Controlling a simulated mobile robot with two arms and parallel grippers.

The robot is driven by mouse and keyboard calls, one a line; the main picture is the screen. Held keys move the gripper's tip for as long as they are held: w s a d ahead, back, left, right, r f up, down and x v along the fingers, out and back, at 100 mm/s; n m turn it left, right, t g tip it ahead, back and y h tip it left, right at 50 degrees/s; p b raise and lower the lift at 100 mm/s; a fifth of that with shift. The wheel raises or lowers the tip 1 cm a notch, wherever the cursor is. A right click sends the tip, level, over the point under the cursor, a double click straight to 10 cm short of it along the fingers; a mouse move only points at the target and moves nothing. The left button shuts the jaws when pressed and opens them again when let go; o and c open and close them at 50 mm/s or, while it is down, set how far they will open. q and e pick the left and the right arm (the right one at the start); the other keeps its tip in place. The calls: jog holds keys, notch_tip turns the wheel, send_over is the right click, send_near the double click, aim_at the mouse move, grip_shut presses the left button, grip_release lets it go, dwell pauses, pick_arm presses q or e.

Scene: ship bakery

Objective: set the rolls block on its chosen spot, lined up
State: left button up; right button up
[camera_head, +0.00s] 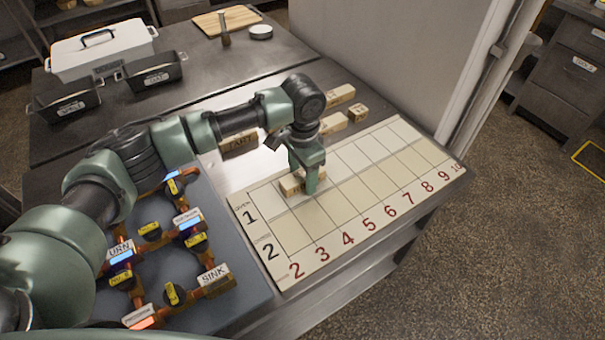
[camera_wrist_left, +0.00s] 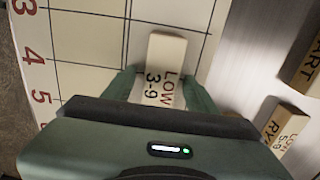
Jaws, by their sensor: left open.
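A pale wooden block (camera_head: 291,186) lies on the numbered board (camera_head: 318,213), in row 1 near its left end. My left gripper (camera_head: 309,186) is low over the board at the block. Its two fingers (camera_wrist_left: 160,88) stand open on either side of the block. Whether they touch it I cannot tell. My right gripper is not in view.
A block marked "TART" (camera_head: 240,144) and several other blocks (camera_head: 340,95) lie on the dark counter behind the board. A pipe panel with yellow-tagged valves (camera_head: 150,230) is left of the board. Black tins (camera_head: 153,76) and a white lidded box (camera_head: 100,48) stand farther back.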

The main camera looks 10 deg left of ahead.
aim_at(303, 175)
pick_arm(q)
notch_tip(303, 175, up, 12)
jog(key=b, duration=0.1)
jog(key=shift+r+b, duration=0.15)
jog(key=shift+b, duration=0.25)
